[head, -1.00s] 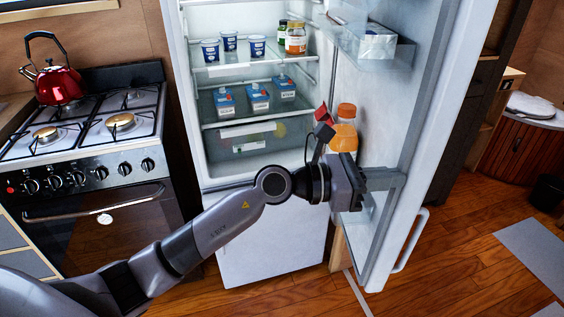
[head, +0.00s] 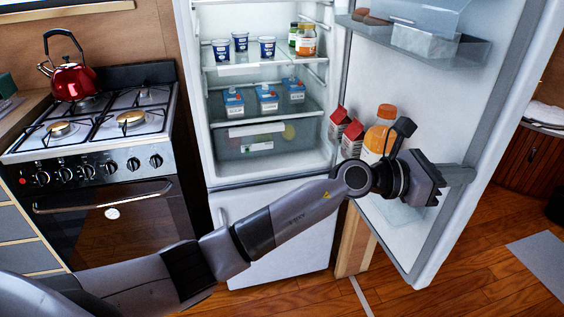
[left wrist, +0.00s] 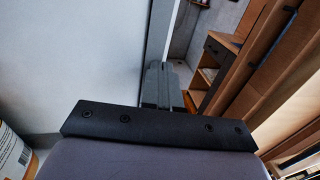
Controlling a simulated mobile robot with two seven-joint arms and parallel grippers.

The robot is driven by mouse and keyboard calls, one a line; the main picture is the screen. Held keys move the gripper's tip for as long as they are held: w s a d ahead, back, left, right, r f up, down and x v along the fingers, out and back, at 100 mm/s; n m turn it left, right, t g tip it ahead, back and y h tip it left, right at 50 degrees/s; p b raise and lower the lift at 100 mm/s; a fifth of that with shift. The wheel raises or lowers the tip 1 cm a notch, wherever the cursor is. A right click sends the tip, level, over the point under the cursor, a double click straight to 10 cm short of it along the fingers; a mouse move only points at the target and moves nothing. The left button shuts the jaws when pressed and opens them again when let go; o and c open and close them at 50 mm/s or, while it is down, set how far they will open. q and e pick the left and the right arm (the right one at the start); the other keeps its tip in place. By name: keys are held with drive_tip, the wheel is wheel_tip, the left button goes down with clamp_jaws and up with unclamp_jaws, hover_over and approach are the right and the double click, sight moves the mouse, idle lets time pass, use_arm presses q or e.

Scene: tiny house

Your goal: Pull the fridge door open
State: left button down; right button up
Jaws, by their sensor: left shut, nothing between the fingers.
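The fridge (head: 202,130) stands open in the head view, its upper compartment showing. Its door (head: 497,110) is swung wide to the right, with the inner face and shelves towards me. My left gripper (head: 440,186) is at the inner side of the door, in front of the lower door shelf, near the door's free edge. Its fingers are shut with nothing between them. In the left wrist view the shut fingers (left wrist: 158,85) show beside the pale door panel (left wrist: 95,60). I cannot tell whether they touch it. The outer handle is hidden. My right gripper is not in view.
An orange-capped bottle (head: 380,132) and red cartons (head: 345,132) stand in the door shelf beside my left gripper. The stove (head: 105,150) with a red kettle (head: 72,75) is at the left. Wooden floor (head: 470,255) is free at the lower right.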

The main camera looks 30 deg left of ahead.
use_arm(q)
drive_tip(key=shift+b+x, duration=0.45)
drive_tip(key=shift+x, duration=0.95)
drive_tip(key=shift+w, duration=0.15)
drive_tip(key=shift+a, duration=0.1)
